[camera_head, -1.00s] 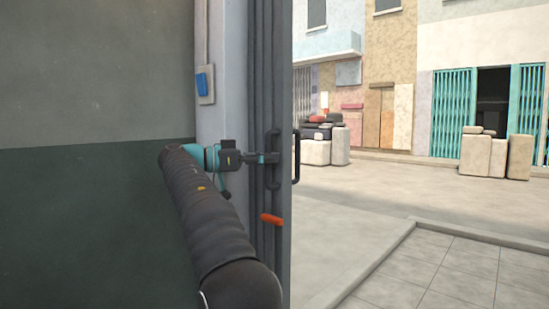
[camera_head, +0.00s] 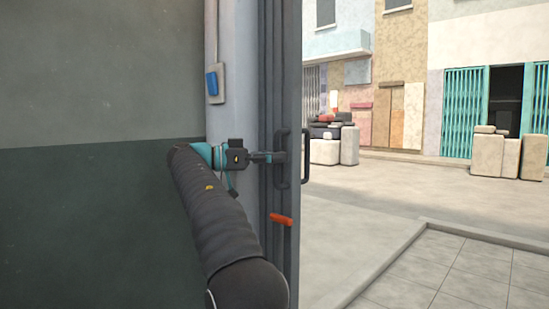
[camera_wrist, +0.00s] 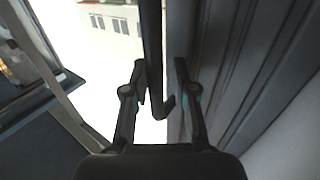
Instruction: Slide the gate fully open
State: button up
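The gate (camera_head: 285,80) is a dark grey stack of folded vertical panels at the left side of the doorway, against the pale wall post. It has a dark upright pull handle (camera_head: 280,173) on the near side and another on the far side (camera_head: 306,158). An orange-red lever (camera_head: 281,219) sits lower on it. My gripper (camera_head: 280,157) is at the near handle. In the wrist view my gripper (camera_wrist: 160,82) has its fingers apart, one on each side of the handle bar (camera_wrist: 153,50). Whether either finger touches the bar is unclear.
A wall (camera_head: 100,75) fills the left, with a blue switch box (camera_head: 212,82) on the post. Sacks (camera_head: 325,150) stand across the street.

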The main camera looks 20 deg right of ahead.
jog(key=v, duration=0.7)
jog(key=shift+a, duration=0.25)
jog(key=shift+a, duration=0.1)
